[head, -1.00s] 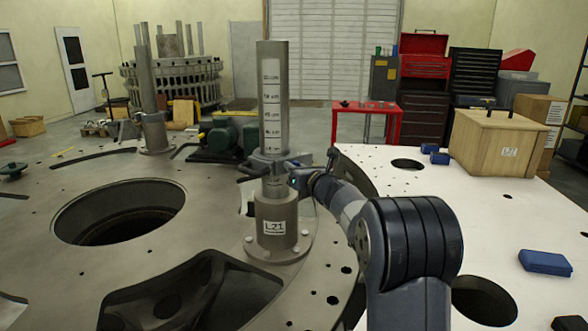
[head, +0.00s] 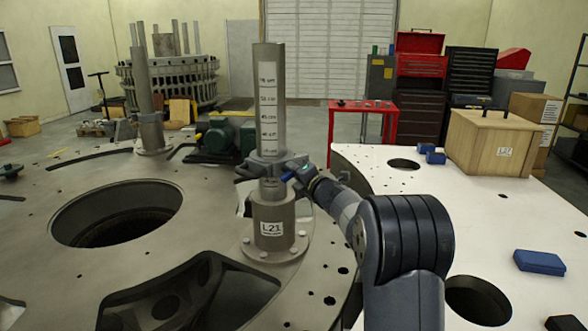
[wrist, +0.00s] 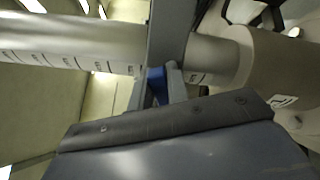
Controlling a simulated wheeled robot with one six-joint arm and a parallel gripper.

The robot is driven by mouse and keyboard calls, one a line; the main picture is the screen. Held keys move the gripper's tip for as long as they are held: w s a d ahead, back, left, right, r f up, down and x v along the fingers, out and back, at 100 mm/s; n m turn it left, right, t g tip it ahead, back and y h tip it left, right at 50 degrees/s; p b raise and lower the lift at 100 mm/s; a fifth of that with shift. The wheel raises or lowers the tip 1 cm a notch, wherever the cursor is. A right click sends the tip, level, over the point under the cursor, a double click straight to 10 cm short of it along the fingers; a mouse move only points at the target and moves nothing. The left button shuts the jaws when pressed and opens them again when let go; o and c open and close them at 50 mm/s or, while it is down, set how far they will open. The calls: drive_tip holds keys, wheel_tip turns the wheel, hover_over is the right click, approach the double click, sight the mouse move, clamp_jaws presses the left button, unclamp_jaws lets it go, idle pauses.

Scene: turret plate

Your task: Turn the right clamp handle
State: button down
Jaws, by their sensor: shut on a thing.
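The right clamp is a dark grey collar (head: 262,168) around an upright grey post (head: 269,95) with a height scale, above a base labelled L21 (head: 271,235). My gripper (head: 291,173) is at the right side of this collar. A small blue part, seemingly the clamp handle (head: 287,176), shows at the gripper. In the wrist view the blue handle (wrist: 157,84) sits between the jaws beside the collar (wrist: 168,35), and my gripper (wrist: 158,90) is shut on it. Much of the handle is hidden by the jaws.
The post stands on a large grey turret plate (head: 50,185) with a big round hole and a dark cutout. A second post (head: 145,100) stands farther left. A white table (head: 400,200) at right carries a wooden box (head: 490,145) and blue blocks.

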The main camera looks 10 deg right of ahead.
drive_tip(key=m, duration=0.1)
drive_tip(key=m+p, duration=0.1)
drive_tip(key=m, duration=0.2)
drive_tip(key=shift+d+f+m, duration=0.1)
drive_tip(key=shift+f+m, duration=0.2)
drive_tip(key=shift+m, duration=0.1)
idle(0.5)
drive_tip(key=c, duration=1.4)
unclamp_jaws()
drive_tip(key=shift+o, duration=0.2)
drive_tip(key=b+v, duration=0.2)
drive_tip(key=v, duration=0.8)
drive_tip(key=shift+s+b, duration=0.3)
drive_tip(key=shift+s, duration=0.05)
drive_tip(key=shift+d, duration=0.15)
